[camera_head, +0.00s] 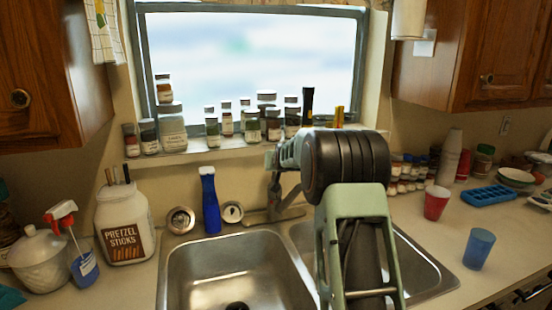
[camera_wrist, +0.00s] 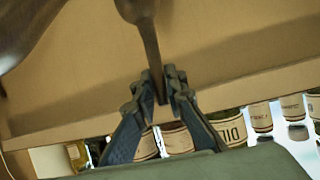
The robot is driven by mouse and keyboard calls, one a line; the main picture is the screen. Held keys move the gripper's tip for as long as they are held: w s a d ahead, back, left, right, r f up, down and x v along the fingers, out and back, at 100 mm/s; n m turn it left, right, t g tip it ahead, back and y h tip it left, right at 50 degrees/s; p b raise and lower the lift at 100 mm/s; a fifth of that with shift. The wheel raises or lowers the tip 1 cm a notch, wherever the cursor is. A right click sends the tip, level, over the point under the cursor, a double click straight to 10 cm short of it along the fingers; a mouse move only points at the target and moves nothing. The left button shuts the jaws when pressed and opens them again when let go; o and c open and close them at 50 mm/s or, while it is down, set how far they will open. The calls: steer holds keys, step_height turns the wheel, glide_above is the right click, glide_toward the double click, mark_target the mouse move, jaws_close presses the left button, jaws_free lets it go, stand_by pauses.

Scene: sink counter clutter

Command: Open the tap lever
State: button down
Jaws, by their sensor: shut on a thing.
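The tap (camera_head: 290,205) stands behind the double sink, partly hidden by my arm. In the wrist view the tap lever (camera_wrist: 150,45) is a thin dark bar that runs down from the top edge to between my fingertips. My gripper (camera_wrist: 162,88) is shut on the end of the lever, one finger on each side. In the head view my gripper (camera_head: 272,158) is at the top of the tap, and its fingertips are too small to make out there.
Jars (camera_head: 172,130) line the windowsill close behind my gripper. A blue bottle (camera_head: 210,202) stands left of the tap, with a pretzel jar (camera_head: 124,225) farther left. A red cup (camera_head: 436,203) and a blue cup (camera_head: 478,249) stand right of the sink (camera_head: 235,260).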

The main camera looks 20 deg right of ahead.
stand_by(0.3)
steer(key=c, duration=2)
jaws_free()
steer(key=v, duration=1.2)
